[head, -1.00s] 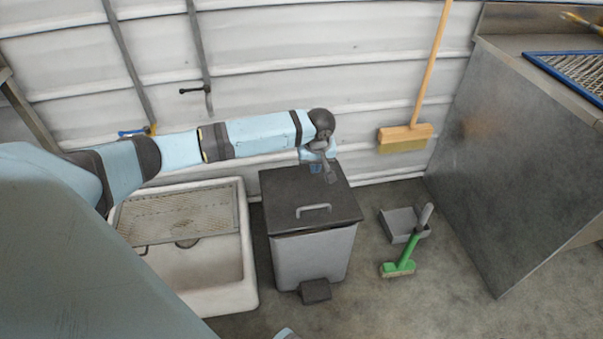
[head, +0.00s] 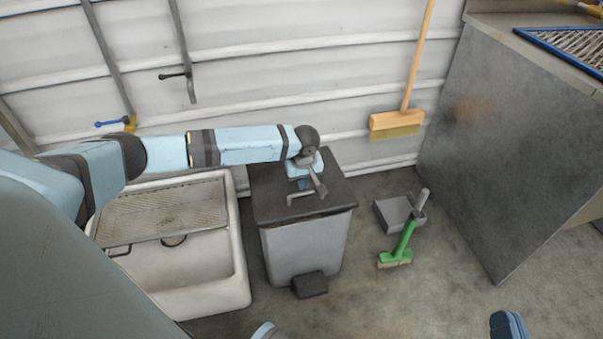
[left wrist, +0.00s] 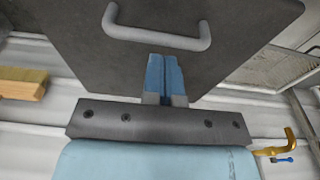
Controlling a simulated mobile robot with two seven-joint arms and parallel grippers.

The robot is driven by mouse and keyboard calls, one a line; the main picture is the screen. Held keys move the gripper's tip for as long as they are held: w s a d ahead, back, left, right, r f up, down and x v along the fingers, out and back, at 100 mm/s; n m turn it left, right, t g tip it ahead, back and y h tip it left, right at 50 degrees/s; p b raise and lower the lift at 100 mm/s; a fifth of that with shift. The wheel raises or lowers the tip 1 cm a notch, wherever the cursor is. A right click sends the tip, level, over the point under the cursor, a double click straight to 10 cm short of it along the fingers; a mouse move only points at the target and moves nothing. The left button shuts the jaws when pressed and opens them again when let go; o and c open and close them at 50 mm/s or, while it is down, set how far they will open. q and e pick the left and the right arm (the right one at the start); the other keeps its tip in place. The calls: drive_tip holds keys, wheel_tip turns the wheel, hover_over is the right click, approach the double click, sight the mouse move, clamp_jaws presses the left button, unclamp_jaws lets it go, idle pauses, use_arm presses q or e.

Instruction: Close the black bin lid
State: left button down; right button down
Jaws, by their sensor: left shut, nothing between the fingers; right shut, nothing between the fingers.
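The black bin lid (head: 268,200) lies across the top of the grey bin (head: 300,251), roughly level. I cannot tell whether a thin gap is left under its front edge. The lid's grey handle (head: 291,200) is near the front edge and also shows in the left wrist view (left wrist: 155,40). My left gripper (head: 304,185) is over the lid just behind the handle, shut and empty. Its blue fingers (left wrist: 165,75) are together against the view of the dark lid (left wrist: 75,60). Contact with the lid is unclear. My right gripper cannot be made out.
A white sink (head: 240,260) stands left of the bin. A dustpan (head: 392,213) and green brush (head: 401,243) are on the floor to the right. A broom (head: 395,122) hangs on the wall. A metal cabinet (head: 510,150) stands far right. Floor in front is mostly clear.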

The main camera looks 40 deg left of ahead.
use_arm(q)
drive_tip(key=shift+s+d+f, duration=0.1)
drive_tip(key=shift+s+f, duration=0.05)
drive_tip(key=shift+f, duration=0.1)
use_arm(e)
drive_tip(key=shift+f, duration=0.25)
